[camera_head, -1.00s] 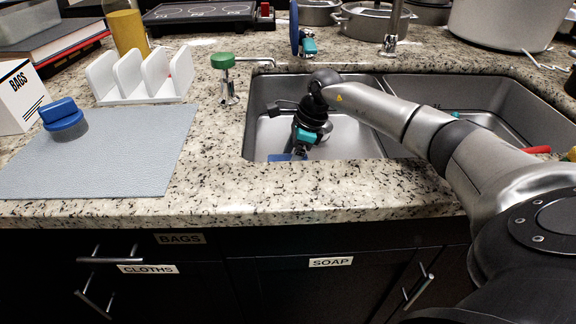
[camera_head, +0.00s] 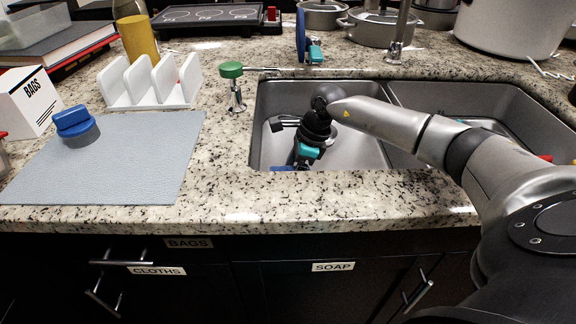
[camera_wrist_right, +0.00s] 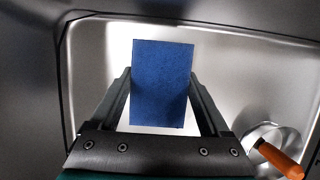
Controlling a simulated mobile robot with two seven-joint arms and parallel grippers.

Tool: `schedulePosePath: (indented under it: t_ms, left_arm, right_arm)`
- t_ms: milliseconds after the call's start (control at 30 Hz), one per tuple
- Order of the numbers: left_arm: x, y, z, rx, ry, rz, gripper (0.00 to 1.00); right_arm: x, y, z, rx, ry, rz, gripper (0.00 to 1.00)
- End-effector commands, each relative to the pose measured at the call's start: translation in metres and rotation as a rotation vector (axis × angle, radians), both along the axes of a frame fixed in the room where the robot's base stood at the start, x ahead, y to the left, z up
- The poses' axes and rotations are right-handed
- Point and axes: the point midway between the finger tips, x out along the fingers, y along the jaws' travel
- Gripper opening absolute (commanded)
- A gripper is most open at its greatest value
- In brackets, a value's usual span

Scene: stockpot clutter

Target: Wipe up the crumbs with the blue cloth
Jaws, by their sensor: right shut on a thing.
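My right arm reaches from the right into the left sink basin, and its gripper (camera_head: 302,157) points down there. In the right wrist view, the gripper (camera_wrist_right: 161,78) is shut on a flat blue rectangular piece, the blue cloth (camera_wrist_right: 162,95), which stands upright between the two fingers. Only a small bit of the cloth (camera_head: 283,168) shows in the head view, at the sink's front edge. No crumbs can be made out in either view. My left gripper is not in view.
The left basin (camera_head: 355,150) has an orange-handled metal item (camera_wrist_right: 279,160) in it. A green-topped dispenser (camera_head: 232,72) stands left of the sink. Further left are a white rack (camera_head: 150,98), a grey mat (camera_head: 130,165) and a blue-handled brush (camera_head: 76,124). Bare counter (camera_head: 225,165) lies between mat and sink.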

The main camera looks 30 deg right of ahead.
Motion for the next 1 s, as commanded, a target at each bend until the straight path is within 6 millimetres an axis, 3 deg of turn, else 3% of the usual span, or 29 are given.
schedulePosePath:
  t_ms: [367, 667, 1000]
  left_arm:
    - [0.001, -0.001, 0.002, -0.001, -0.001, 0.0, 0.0]
    - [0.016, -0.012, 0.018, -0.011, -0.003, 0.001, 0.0]
    - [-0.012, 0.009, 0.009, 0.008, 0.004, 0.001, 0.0]
  right_arm:
    - [-0.001, 0.0, 0.0, -0.001, -0.001, 0.0, 0.0]
    - [-0.001, 0.0, 0.0, -0.001, -0.001, 0.0, 0.0]
    - [-0.001, 0.0, 0.023, -0.001, -0.001, 0.0, 0.0]
